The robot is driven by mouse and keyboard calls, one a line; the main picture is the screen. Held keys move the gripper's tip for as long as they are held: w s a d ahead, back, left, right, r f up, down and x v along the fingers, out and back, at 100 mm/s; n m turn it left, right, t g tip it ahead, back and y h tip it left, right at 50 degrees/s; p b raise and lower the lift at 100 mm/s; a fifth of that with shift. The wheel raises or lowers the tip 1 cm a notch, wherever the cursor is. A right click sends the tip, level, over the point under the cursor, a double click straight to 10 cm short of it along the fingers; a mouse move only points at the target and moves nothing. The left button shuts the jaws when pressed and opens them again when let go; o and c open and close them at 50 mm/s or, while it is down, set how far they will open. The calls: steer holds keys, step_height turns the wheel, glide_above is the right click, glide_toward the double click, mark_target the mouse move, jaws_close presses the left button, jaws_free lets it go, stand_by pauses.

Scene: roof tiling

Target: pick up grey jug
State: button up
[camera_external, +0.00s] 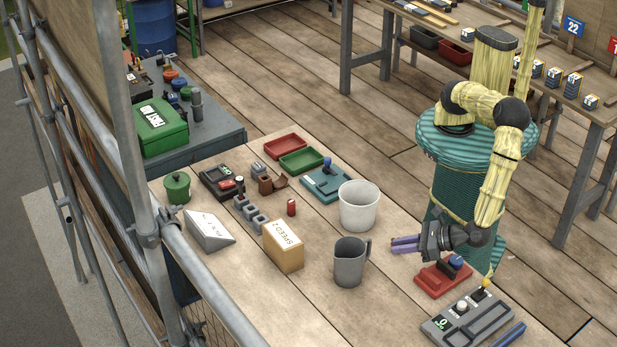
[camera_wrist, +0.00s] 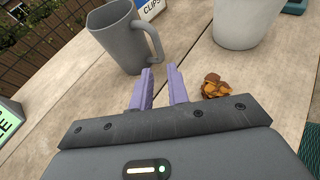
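The grey jug (camera_external: 349,264) stands upright on the wooden table, near the middle of the near half, with its handle towards my gripper. In the wrist view the jug (camera_wrist: 120,40) is ahead and slightly left, its handle just beyond the fingertips. My gripper (camera_external: 392,245) is to the right of the jug, with purple fingers pointing at it. In the wrist view the fingers (camera_wrist: 160,72) are parted with nothing between them. The gripper looks apart from the jug.
A white bucket (camera_external: 358,207) stands behind the jug. A cardboard box (camera_external: 284,247) is to its left. A red tool (camera_external: 441,279) and a grey device (camera_external: 467,320) lie at the right. In the wrist view a small orange-brown object (camera_wrist: 215,87) lies right of the fingers.

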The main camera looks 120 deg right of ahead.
mark_target(362, 251)
steer(key=p+x, duration=0.1)
steer(key=x, duration=0.5)
steer(key=shift+w+f, duration=0.1)
steer(key=shift+d, duration=0.1)
steer(key=p+x, duration=0.1)
steer(key=x, duration=0.4)
steer(key=shift+w+p, duration=0.1)
steer(key=shift+p, duration=0.25)
jaws_close()
